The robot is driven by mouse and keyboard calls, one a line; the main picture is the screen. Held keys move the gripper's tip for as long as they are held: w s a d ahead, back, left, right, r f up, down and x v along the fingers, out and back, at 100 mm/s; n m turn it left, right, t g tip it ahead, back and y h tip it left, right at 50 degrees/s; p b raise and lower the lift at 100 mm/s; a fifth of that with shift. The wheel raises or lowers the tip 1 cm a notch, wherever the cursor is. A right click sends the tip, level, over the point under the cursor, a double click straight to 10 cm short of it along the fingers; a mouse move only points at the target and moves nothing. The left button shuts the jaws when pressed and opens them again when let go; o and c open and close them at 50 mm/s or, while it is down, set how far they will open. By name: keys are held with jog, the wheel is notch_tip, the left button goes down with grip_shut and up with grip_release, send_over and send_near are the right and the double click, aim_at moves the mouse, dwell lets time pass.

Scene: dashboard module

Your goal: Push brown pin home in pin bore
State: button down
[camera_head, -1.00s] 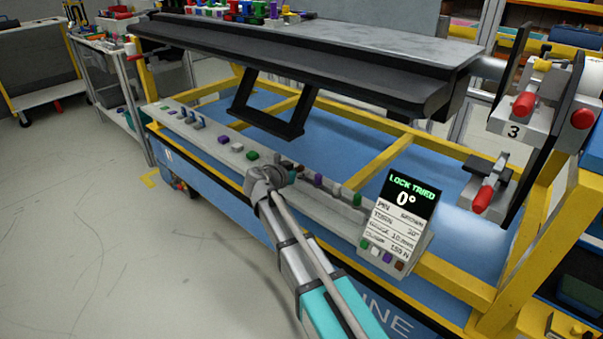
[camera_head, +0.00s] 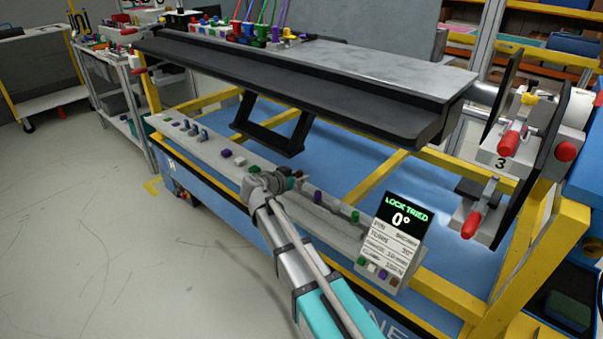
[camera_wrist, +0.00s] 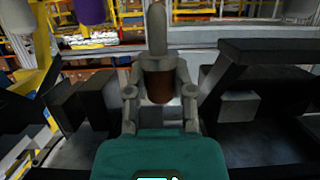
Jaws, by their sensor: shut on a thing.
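In the wrist view my gripper (camera_wrist: 158,88) has its two grey fingers closed on the brown pin (camera_wrist: 159,86). The brown part sits between the fingers, and a grey rounded shaft extends beyond it, up the picture. In the head view my gripper (camera_head: 276,182) is at the long grey rail (camera_head: 222,170), near its middle. My wrist hides most of the pin and the rail there. The pin bore cannot be made out in either view, so I cannot tell how deep the pin sits. A display (camera_head: 402,228) reads "LOCK TRIED" and 0°.
A purple pin (camera_head: 317,196) and a green pin (camera_head: 354,216) stand on the rail right of my gripper. Several other coloured pieces stand to the left. A dark dashboard beam (camera_head: 300,85) with a black bracket (camera_head: 272,138) overhangs behind. Yellow frame bars (camera_head: 365,178) surround the blue deck.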

jog(key=s+a+r+p, duration=0.1)
jog(key=s+r+p, duration=0.4)
jog(key=s, duration=0.6)
jog(key=shift+a+r+p, duration=0.2)
jog(key=shift+r+p, duration=0.1)
jog(key=shift+r, duration=0.5)
jog(key=shift+s+a, duration=0.1)
